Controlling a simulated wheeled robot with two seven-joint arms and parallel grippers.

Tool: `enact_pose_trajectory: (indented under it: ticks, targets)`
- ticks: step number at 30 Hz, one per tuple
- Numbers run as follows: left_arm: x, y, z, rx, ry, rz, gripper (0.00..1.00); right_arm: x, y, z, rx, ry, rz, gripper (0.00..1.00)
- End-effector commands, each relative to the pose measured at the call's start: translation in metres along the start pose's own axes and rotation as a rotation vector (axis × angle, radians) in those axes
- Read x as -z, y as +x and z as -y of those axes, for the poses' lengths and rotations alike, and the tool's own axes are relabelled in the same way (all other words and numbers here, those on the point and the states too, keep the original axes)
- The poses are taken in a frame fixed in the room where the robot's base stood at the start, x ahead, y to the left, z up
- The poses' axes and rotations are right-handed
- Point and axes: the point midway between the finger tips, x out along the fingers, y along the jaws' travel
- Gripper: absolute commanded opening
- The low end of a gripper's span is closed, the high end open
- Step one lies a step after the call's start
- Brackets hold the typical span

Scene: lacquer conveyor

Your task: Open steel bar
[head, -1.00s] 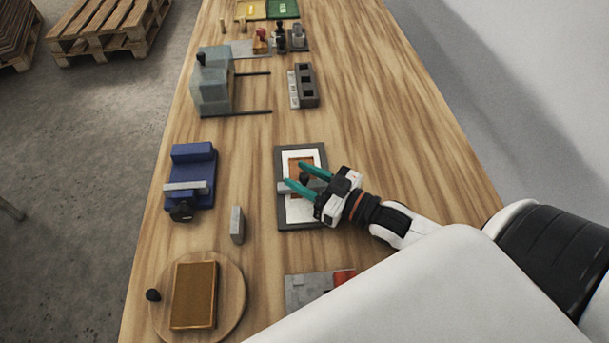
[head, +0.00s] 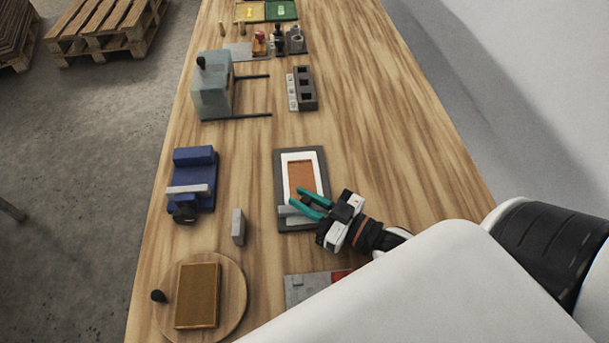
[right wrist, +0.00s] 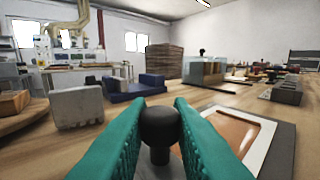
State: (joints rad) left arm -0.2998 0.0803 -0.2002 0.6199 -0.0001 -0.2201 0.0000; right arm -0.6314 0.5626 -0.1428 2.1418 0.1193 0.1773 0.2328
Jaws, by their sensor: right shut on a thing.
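The steel bar (head: 287,211) is a grey bar lying across the near end of a dark plate (head: 318,156) in the head view. The plate carries a white frame (head: 286,170) around a copper-brown panel (head: 300,176), which lies mostly uncovered. My right gripper (head: 297,199) is over the bar, its teal fingers pointing left. In the right wrist view a black knob (right wrist: 160,127) stands upright between the fingers, which are shut on it. The fingers hide part of the bar. My left gripper is not in view.
Left of the plate are a blue fixture (head: 193,182) and a small grey block (head: 238,227). A round wooden board (head: 236,292) with a brown block is at the near left. A grey plate (head: 305,290) lies close below my gripper. The table's right side is clear.

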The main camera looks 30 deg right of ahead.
Motion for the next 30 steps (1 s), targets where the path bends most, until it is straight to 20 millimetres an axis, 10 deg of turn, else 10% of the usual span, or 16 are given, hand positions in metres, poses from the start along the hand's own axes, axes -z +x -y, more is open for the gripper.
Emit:
enact_pose_trajectory:
  ticks: [5, 6, 9, 30]
  targets:
    - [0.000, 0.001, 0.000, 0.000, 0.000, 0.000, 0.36, 0.000, 0.000, 0.000, -0.001, -0.001, 0.001, 0.00]
    - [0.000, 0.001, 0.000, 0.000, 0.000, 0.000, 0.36, 0.000, 0.000, 0.000, -0.001, -0.001, 0.001, 0.23]
    - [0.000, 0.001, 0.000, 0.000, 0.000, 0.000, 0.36, 0.000, 0.001, 0.000, -0.001, -0.001, 0.001, 0.39]
    - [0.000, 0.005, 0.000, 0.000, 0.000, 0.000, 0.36, 0.002, -0.026, 0.000, 0.000, 0.000, -0.003, 0.40]
